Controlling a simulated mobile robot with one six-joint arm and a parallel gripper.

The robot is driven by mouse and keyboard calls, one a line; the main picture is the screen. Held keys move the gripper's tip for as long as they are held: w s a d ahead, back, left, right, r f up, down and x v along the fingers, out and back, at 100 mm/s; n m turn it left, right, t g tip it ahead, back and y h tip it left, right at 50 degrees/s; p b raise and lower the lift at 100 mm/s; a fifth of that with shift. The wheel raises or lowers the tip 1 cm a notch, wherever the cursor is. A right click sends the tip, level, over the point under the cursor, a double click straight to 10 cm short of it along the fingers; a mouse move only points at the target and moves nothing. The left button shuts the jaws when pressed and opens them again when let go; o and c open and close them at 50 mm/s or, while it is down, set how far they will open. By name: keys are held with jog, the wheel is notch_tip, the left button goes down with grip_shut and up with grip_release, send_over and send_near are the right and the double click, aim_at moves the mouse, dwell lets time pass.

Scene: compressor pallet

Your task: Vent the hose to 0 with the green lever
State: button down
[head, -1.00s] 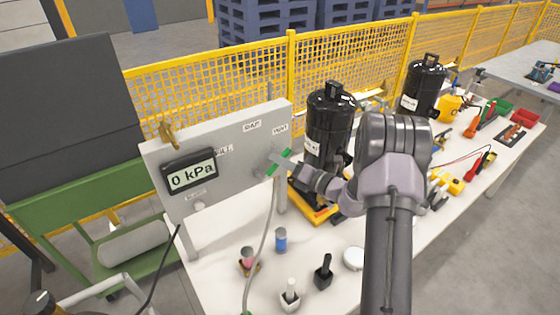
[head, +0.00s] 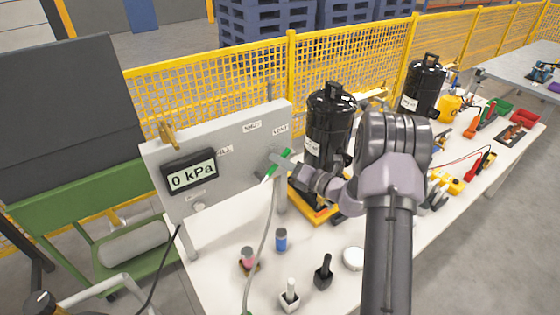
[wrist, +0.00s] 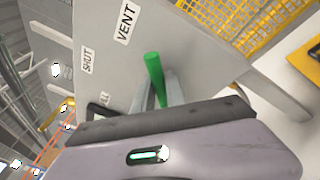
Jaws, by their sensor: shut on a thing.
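The green lever (head: 286,153) is on the right part of the upright grey panel (head: 215,180), near the VENT label (head: 281,129). My gripper (head: 275,163) is shut on it at the panel's face. In the wrist view the green lever (wrist: 155,75) sticks out between the gripper fingers (wrist: 160,95) and points toward the VENT label (wrist: 126,24). The display (head: 190,176) on the panel's left reads 0 kPa. A pale hose (head: 261,255) hangs down below the lever. The lever's pivot is hidden by my gripper.
A yellow mesh fence (head: 240,85) runs behind.

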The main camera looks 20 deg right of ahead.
jog(key=shift+s+a+r+n+p, duration=0.1)
jog(key=shift+a+r+n+p, duration=0.4)
jog(key=shift+n, duration=0.3)
jog(key=shift+s+a+r+n+g+h+p, duration=0.1)
jog(key=shift+a+r+n+g+h+p, duration=0.2)
jog(key=shift+n, duration=0.3)
jog(key=shift+s+a+r+n+g+h+p, duration=0.1)
jog(key=shift+a+r+n+g, duration=0.1)
jog(key=shift+a+n, duration=0.3)
jog(key=shift+s+a+r+n+g+h+b, duration=0.1)
jog(key=shift+a+n+h+b, duration=0.2)
jog(key=shift+a+n, duration=0.35)
jog(key=shift+s+a+r+n+g+h+b, duration=0.15)
jog(key=shift+a+n+h+b, duration=0.2)
jog(key=shift+n, duration=0.55)
jog(key=shift+s+a+r+n+g+h+b, duration=0.1)
jog(key=shift+a+n+h+b, duration=0.1)
jog(key=shift+a+n, duration=0.5)
jog(key=c, duration=1.4)
grip_release()
jog(key=shift+o, duration=0.2)
jog(key=shift+d, duration=0.1)
